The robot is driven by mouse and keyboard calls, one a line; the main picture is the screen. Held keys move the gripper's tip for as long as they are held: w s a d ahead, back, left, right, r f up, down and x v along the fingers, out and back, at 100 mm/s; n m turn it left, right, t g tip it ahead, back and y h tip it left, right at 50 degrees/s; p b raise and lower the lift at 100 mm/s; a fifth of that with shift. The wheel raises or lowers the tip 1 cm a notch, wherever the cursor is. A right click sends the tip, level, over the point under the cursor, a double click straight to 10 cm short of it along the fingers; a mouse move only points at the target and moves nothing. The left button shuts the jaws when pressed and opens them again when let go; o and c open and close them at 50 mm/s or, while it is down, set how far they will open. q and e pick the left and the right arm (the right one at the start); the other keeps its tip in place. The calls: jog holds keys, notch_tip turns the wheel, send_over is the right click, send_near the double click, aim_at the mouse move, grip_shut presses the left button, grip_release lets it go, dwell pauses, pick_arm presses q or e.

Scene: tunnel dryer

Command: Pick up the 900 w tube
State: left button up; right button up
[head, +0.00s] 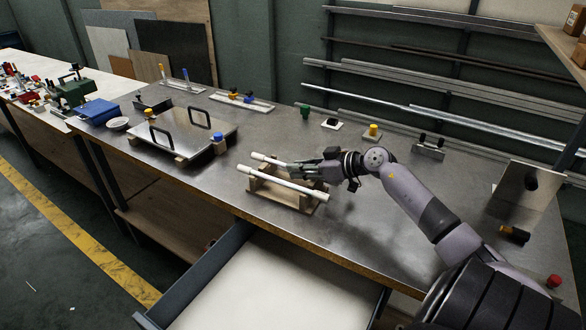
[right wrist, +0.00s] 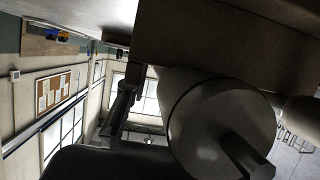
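Two white tubes with end caps lie side by side across a wooden rack on the metal bench in the head view: a front tube (head: 287,183) and a rear tube (head: 265,158). No wattage marking is legible, so I cannot tell which is the 900 w tube. My right gripper (head: 303,170) is low at the rear tube and hides part of it. In the right wrist view, a pale tube's round end (right wrist: 215,120) with a pin is very close, beside dark gripper parts. Whether the fingers grip it is unclear. My left gripper is out of view.
The wooden rack (head: 282,196) stands near the bench's front edge, above an open drawer (head: 280,290). A metal panel with two handles (head: 183,135) lies to the left. Small knobs and fittings stand behind, including a yellow knob (head: 373,130). Bare bench lies right of the rack.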

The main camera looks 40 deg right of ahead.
grip_shut()
jog(key=shift+r, duration=0.1)
dwell(0.3)
